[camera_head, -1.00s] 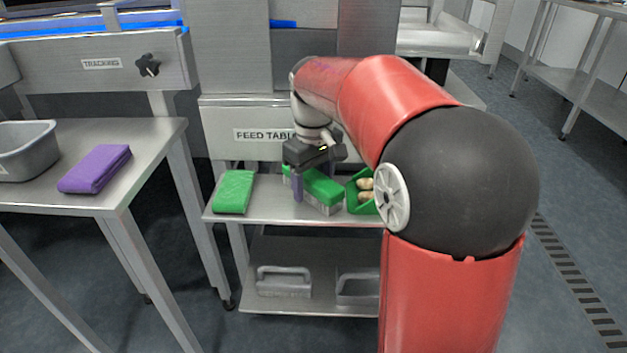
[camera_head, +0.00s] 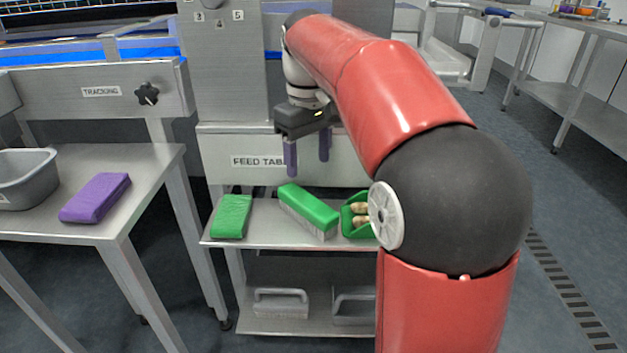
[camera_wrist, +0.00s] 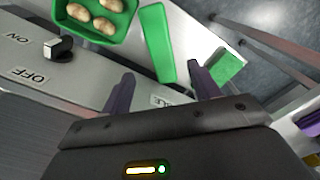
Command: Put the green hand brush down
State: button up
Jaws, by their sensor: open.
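The green hand brush (camera_head: 308,208) lies on the steel feed table shelf (camera_head: 262,236), bristles down, between a folded green cloth and a green tray. It also shows in the wrist view (camera_wrist: 158,44), apart from the fingers. My gripper (camera_head: 307,158) is open and empty above the brush, its two purple fingers pointing down in front of the feed table panel. In the wrist view my gripper (camera_wrist: 158,92) has its fingers spread wide with nothing between them.
The folded green cloth (camera_head: 231,216) lies left of the brush. A purple cloth (camera_head: 96,198) and grey tub (camera_head: 27,180) are on the left table (camera_head: 124,190).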

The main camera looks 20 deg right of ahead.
jog(key=s+f+m+t, duration=0.2)
jog(key=s+f, duration=0.3)
jog(key=s, duration=0.6)
jog(key=s+f+m+t, duration=0.3)
jog(key=s+f, duration=0.3)
jog(key=s, duration=0.4)
jog(key=shift+s+t, duration=0.3)
jog(key=shift+s, duration=0.1)
jog(key=shift+a, duration=0.1)
